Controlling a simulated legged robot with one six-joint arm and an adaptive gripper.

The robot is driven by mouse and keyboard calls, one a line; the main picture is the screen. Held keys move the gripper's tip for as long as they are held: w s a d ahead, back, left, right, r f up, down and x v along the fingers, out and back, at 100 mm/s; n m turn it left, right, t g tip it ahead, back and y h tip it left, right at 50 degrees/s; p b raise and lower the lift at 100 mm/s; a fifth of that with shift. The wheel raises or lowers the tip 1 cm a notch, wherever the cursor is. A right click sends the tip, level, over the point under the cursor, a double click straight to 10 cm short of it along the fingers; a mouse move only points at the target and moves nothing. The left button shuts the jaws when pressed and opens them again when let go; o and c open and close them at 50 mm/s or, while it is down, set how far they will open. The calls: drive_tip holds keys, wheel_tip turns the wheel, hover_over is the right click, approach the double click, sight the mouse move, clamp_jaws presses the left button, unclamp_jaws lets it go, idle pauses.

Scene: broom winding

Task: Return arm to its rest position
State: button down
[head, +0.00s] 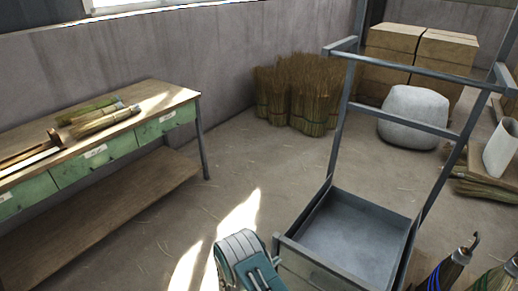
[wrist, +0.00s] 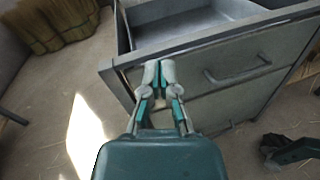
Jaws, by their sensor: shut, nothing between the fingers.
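My gripper (wrist: 159,72) is shut and empty in the wrist view. Its pale fingertips meet in front of the upper left corner of a grey metal cart (wrist: 190,48) with drawers; I cannot tell whether they touch it. In the head view part of my arm (head: 247,262) shows at the bottom centre, left of the grey cart (head: 350,240). The fingertips cannot be made out there.
A workbench (head: 160,98) with green drawers and straw bundles (head: 105,118) on top stands at the left. Straw sheaves (head: 297,92), cardboard boxes (head: 393,40) and a grey pouf-like sack (head: 412,115) stand at the back. Floor between bench and cart is clear.

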drive_tip(key=s+d+r+m+g+y, duration=0.1)
drive_tip(key=s+d+r+m+g, duration=0.2)
drive_tip(key=r, duration=0.6)
drive_tip(key=s+d+r+m+g+y, duration=0.1)
drive_tip(key=d+r+m+g, duration=0.4)
drive_tip(key=r, duration=0.5)
drive_tip(key=s+d+r+m+g, duration=0.1)
drive_tip(key=d+r+m+g, duration=0.1)
drive_tip(key=r+m, duration=0.5)
drive_tip(key=s+r+m+t+y, duration=0.2)
drive_tip(key=s+r+m+y, duration=0.2)
drive_tip(key=s+r, duration=0.5)
drive_tip(key=s+r+m+t+y, duration=0.2)
drive_tip(key=s+r+m+y, duration=0.3)
drive_tip(key=s, duration=0.9)
wheel_tip(320, 180, up, 5)
drive_tip(key=y, duration=0.2)
drive_tip(key=shift+a+t+y, duration=0.2)
drive_tip(key=shift+t+y, duration=0.1)
drive_tip(key=shift+d+f+m, duration=0.1)
drive_tip(key=shift+d+m, duration=0.05)
drive_tip(key=shift+m, duration=0.15)
